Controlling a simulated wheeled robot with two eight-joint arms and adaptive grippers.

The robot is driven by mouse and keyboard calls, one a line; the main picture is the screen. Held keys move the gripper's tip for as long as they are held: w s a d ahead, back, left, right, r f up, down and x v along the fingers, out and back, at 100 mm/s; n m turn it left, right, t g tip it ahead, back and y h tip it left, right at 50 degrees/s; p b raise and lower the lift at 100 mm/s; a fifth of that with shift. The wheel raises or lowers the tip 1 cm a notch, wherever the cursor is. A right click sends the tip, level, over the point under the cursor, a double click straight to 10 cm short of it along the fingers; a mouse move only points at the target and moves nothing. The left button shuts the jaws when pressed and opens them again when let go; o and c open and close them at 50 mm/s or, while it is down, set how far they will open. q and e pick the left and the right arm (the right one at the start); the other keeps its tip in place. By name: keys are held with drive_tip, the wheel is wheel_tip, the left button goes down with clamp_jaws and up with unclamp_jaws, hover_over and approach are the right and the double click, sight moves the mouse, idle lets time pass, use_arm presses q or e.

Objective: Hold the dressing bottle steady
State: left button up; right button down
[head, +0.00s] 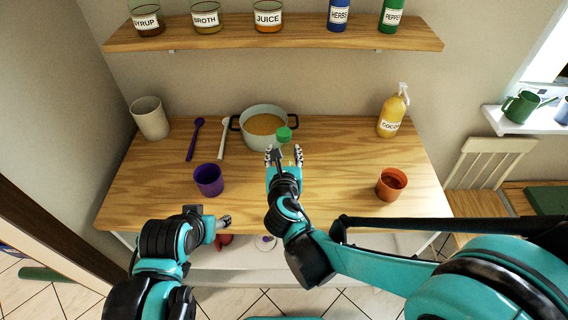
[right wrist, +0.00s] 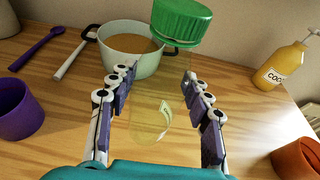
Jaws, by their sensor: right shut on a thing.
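The dressing bottle is clear, with a green cap (head: 284,134) and a see-through body. My right gripper (head: 284,155) is shut on it, in front of the pot. In the right wrist view the green cap (right wrist: 186,20) stands above the fingertips and the clear body (right wrist: 152,122), with a pale label, lies between the fingers of the gripper (right wrist: 152,82). I cannot tell whether its base touches the table. My left gripper (head: 225,222) is low at the table's front edge, away from the bottle; its fingers are too small to read.
Two utensils lie left of the pot. A jar shelf (head: 300,36) hangs above.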

sight(284, 163)
wheel_tip(284, 163, down, 4)
drive_tip(key=shift+f+b, duration=0.1)
drive_tip(key=shift+b, duration=1.1)
drive_tip(key=c, duration=0.7)
unclamp_jaws()
